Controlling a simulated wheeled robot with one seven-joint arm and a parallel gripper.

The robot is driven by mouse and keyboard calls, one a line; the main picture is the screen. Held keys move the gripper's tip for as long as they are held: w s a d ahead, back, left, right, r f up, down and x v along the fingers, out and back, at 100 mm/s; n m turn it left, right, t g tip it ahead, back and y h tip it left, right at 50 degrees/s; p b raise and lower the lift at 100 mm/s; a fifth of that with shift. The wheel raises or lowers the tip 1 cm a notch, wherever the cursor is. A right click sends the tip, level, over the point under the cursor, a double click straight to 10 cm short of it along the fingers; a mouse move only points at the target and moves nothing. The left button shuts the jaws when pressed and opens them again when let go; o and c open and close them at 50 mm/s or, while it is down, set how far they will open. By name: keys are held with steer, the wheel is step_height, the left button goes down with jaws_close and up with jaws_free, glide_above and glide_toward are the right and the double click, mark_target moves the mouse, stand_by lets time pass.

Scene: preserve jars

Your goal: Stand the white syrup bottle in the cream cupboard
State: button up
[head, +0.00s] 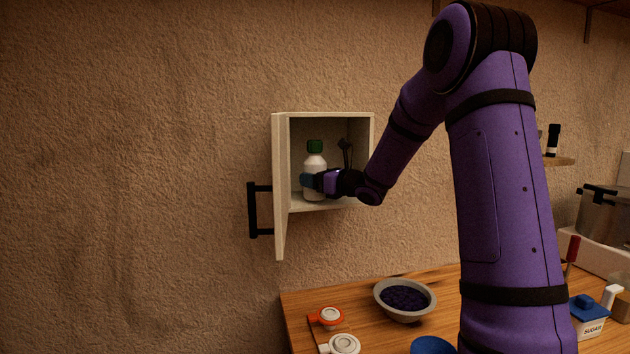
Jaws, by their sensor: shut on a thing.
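The white syrup bottle (314,167) has a green cap and stands upright inside the opening of the cream cupboard (317,115). My gripper (310,181) is shut on the bottle's body and reaches in from the right. The bottle's base is at about the level of the cupboard floor; I cannot tell whether it touches it. The cupboard door (280,190) is open, swung out at the left, with a black handle (253,210). My arm hides part of the cupboard's right side.
A dark thing stands inside the cupboard behind my gripper.

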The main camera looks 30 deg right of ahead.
steer(key=shift+f, duration=0.2)
steer(key=shift+f, duration=0.15)
steer(key=o, duration=1.1)
steer(key=shift+o, duration=0.2)
steer(key=shift+s, duration=0.15)
steer(key=v, duration=1.1)
steer(key=shift+s+d, duration=0.2)
steer(key=shift+s, duration=0.15)
